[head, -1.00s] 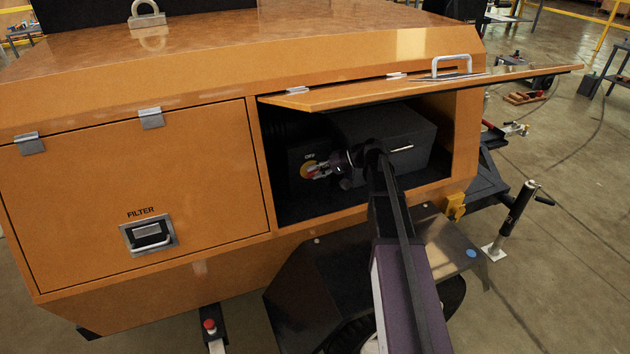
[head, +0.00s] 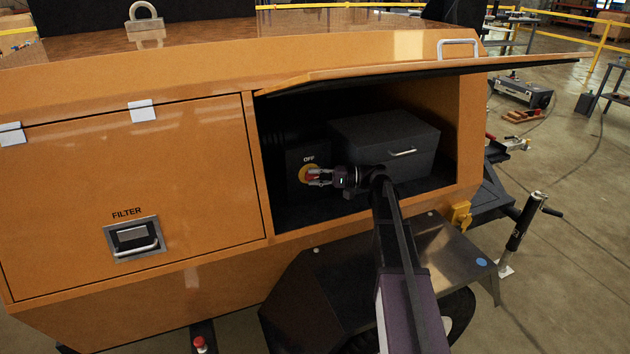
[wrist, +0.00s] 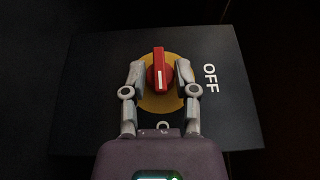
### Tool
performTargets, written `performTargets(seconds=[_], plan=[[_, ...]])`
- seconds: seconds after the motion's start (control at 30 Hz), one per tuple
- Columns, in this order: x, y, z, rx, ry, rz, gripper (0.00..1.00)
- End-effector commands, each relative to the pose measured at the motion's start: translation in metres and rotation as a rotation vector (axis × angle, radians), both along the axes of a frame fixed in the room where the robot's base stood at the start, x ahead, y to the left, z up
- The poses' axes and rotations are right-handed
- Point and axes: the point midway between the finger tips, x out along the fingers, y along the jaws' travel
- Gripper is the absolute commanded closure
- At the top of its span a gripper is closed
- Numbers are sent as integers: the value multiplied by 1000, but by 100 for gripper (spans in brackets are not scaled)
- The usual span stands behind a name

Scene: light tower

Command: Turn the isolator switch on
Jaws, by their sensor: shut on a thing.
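The isolator switch is a red rotary handle (wrist: 159,72) with a white mark, on a yellow round plate (wrist: 150,101) fixed to a black box (wrist: 100,75). The word OFF shows on the box beside the plate. In the head view the switch box (head: 295,163) stands inside the open orange compartment. My gripper (wrist: 160,77) has one finger on each side of the red handle and is shut on it. In the head view my gripper (head: 314,177) covers part of the handle and plate.
A dark grey case (head: 385,140) with a handle sits right of the switch in the compartment. The raised orange door (head: 430,75) hangs above my arm. A closed FILTER door (head: 60,210) is at left. A black fender (head: 330,285) is below.

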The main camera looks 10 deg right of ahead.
Motion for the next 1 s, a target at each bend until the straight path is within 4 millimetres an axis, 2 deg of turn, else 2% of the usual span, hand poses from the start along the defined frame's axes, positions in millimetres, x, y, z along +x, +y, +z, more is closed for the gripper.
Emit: performTargets(seconds=[0.3,0.33,0.37,0.77,1.0], plan=[[0,0,0,-1,1,0,100],[0,0,0,-1,1,0,59],[0,0,0,-1,1,0,51],[0,-1,0,0,0,-1,51],[-2,-13,0,0,0,-2,51]])
